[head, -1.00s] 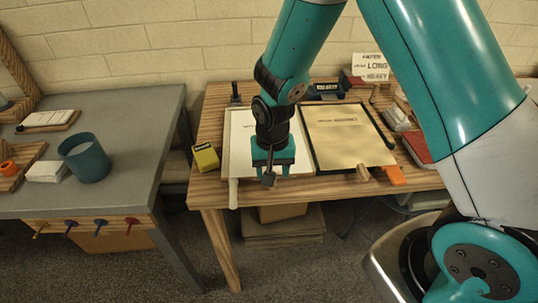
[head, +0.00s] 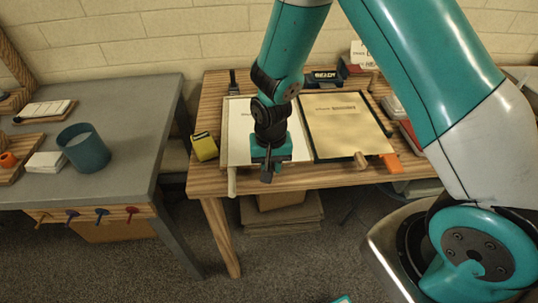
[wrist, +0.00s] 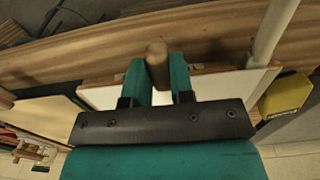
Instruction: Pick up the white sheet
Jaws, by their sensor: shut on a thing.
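The white sheet (head: 240,124) lies in the left shallow tray on the wooden bench, with small print on it. My arm hides its right part. My gripper (head: 267,176) points down at the tray's front edge. In the wrist view my gripper (wrist: 158,72) has its two teal fingers closed on the sides of a round wooden peg (wrist: 156,50). White surface (wrist: 105,96) shows on both sides of the fingers. I cannot tell whether the peg is joined to the sheet or the tray.
A tan sheet (head: 345,122) lies in the dark-edged tray to the right, with another peg (head: 360,160) and an orange piece (head: 391,163) at its front. A pale rod (head: 232,181) and yellow box (head: 204,147) are left of my gripper. A grey table (head: 120,108) stands further left.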

